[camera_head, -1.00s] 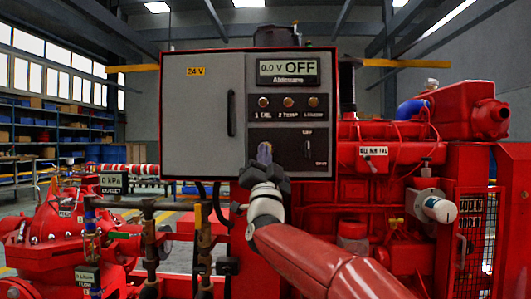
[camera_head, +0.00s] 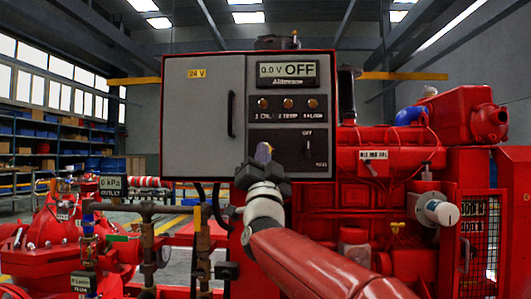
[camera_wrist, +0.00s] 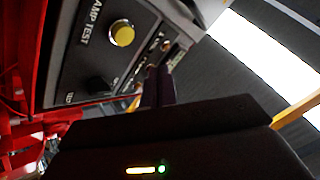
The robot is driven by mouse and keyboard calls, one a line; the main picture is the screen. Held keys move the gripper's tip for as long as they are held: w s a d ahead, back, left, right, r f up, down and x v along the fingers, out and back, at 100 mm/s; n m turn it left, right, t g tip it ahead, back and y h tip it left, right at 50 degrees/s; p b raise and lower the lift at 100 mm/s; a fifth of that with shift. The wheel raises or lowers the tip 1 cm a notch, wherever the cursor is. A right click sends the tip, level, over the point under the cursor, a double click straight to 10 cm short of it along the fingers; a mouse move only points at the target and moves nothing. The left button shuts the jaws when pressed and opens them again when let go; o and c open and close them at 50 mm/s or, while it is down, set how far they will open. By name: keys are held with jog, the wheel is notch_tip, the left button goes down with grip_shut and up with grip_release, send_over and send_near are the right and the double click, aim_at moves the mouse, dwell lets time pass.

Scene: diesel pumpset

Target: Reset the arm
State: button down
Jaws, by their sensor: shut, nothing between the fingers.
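My gripper (camera_head: 264,154) is in front of the lower middle of the grey control cabinet (camera_head: 203,120) in the head view. Its fingers point up and are shut with nothing between them. In the wrist view the dark fingers (camera_wrist: 158,88) lie close together beside the control panel (camera_wrist: 85,65). That panel shows a yellow button (camera_wrist: 122,33) and a dark knob (camera_wrist: 98,85). In the head view the display (camera_head: 288,72) reads 0.0 V and OFF, with a row of buttons and a rotary switch (camera_head: 308,148) below it. Contact with the cabinet cannot be told.
The red diesel engine (camera_head: 390,160) stands right of the cabinet, with a mesh guard (camera_head: 480,235) at far right. Red pump pipework (camera_head: 60,235) and a brown pipe (camera_head: 150,210) are at lower left. Shelves (camera_head: 50,130) stand far behind at left.

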jog(key=shift+y, duration=0.3)
jog(key=s+d+f+n+g+p, duration=0.2)
jog(key=s+d+f+g, duration=0.4)
jog(key=s+f, duration=0.5)
jog(key=s+d+f+n+g+h+p, duration=0.1)
jog(key=s+d+f+n+g+p, duration=0.1)
jog(key=s+d+f+g, duration=0.4)
jog(key=s+d+f+n+g+h+p, duration=0.1)
jog(key=s+d+f+g, duration=0.5)
jog(key=s+f, duration=1)
notch_tip(320, 180, down, 6)
jog(key=n+g+p, duration=0.1)
jog(key=g+p, duration=0.1)
jog(key=g, duration=0.1)
jog(key=shift+s+n+g, duration=0.15)
jog(key=shift+n+g, duration=0.15)
